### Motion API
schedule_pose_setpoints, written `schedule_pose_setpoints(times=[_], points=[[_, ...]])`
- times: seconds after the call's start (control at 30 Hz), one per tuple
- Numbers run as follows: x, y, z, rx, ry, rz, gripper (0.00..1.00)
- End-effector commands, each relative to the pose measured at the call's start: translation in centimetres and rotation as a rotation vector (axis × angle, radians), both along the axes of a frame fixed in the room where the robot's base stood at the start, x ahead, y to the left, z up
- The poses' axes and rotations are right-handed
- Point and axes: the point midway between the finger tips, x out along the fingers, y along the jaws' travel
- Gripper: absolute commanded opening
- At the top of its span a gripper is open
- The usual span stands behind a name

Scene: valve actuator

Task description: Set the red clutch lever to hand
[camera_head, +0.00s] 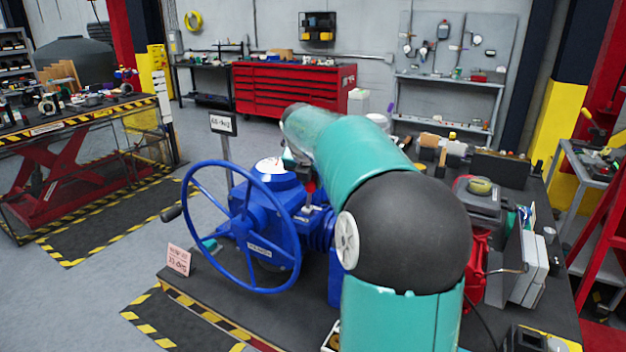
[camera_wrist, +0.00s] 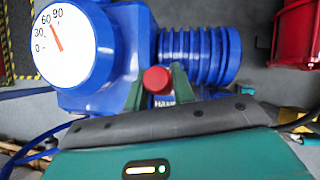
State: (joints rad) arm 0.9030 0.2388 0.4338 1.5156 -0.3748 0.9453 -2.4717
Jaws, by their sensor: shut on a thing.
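The red clutch lever shows as a round red knob (camera_wrist: 157,79) in the wrist view, seen end-on. My gripper (camera_wrist: 159,77) has a green finger on each side of the knob and is shut on it. A label (camera_wrist: 164,102) reading roughly "HAND" shows just below the knob, partly covered by my gripper. The lever's shaft is hidden. The blue valve actuator (camera_head: 268,200) stands in the middle of the head view with its large blue handwheel (camera_head: 187,212) facing left. In the head view my arm hides much of the actuator's right side.
The white dial (camera_wrist: 72,62) has a red needle near 60. Blue ribbed bellows (camera_wrist: 200,55) lie right of the knob. The actuator sits on a dark bench (camera_head: 215,292) with a small pink sign (camera_head: 178,260). Tools and cases crowd the bench's right side. Open floor lies left.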

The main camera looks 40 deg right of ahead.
Motion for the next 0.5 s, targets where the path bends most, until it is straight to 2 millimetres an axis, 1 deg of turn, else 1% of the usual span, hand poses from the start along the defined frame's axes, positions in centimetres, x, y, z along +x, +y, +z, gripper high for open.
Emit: schedule_pose_setpoints(times=[0.1,0.5], points=[[-0.2,1.0,0.3,-0.080,-0.027,0.006,0.00],[-0.9,2.7,0.3,-0.293,-0.105,0.006,0.00]])
